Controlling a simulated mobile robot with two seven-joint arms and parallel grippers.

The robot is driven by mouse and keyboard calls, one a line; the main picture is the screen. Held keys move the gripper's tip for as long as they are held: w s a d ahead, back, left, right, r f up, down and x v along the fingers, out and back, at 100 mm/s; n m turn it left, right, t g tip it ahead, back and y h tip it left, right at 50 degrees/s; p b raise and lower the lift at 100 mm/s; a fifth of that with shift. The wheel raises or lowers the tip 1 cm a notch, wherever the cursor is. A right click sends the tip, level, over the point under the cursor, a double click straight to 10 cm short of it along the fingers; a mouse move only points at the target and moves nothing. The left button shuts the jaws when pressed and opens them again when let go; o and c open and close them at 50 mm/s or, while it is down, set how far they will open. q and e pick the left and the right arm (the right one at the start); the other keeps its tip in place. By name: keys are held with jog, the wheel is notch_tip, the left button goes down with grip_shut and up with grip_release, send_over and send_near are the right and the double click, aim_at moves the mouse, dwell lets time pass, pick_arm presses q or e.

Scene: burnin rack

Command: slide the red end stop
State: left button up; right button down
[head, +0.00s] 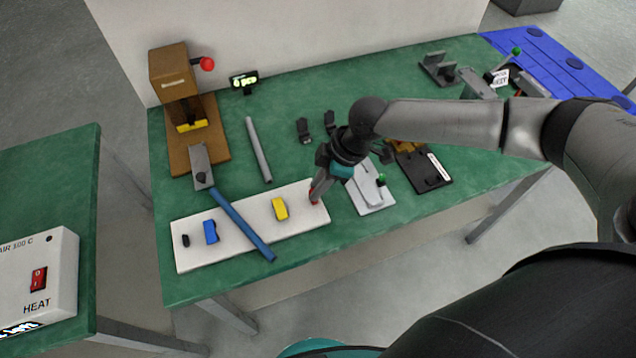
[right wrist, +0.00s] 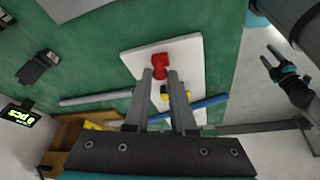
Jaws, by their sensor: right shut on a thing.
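The red end stop (head: 313,196) sits at the right end of a white board (head: 243,228) on the green table. In the right wrist view the red end stop (right wrist: 160,62) is at the tips of my right gripper (right wrist: 160,75), its lower part between the fingers. My right gripper (head: 315,192) is shut on it, partly hiding it in the head view. A yellow block (head: 280,209) and a blue block (head: 211,232) sit further left on the board. My left gripper (right wrist: 269,56) shows at the right of the wrist view, fingers apart and empty, away from the board.
A blue bar (head: 242,222) lies across the board. A grey rod (head: 258,150) lies behind it. A grey-white fixture (head: 371,190) and a black plate (head: 428,173) stand to the right. A brown press (head: 187,110) stands at the back left.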

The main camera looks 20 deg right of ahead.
jog(key=a+p, duration=0.1)
jog(key=a, duration=0.2)
jog(key=shift+s+a+r+p, duration=0.1)
jog(key=shift+a+p, duration=0.1)
jog(key=shift+p, duration=0.15)
jog(key=shift+a, duration=0.35)
jog(key=c, duration=0.7)
grip_release()
jog(key=shift+c, duration=0.2)
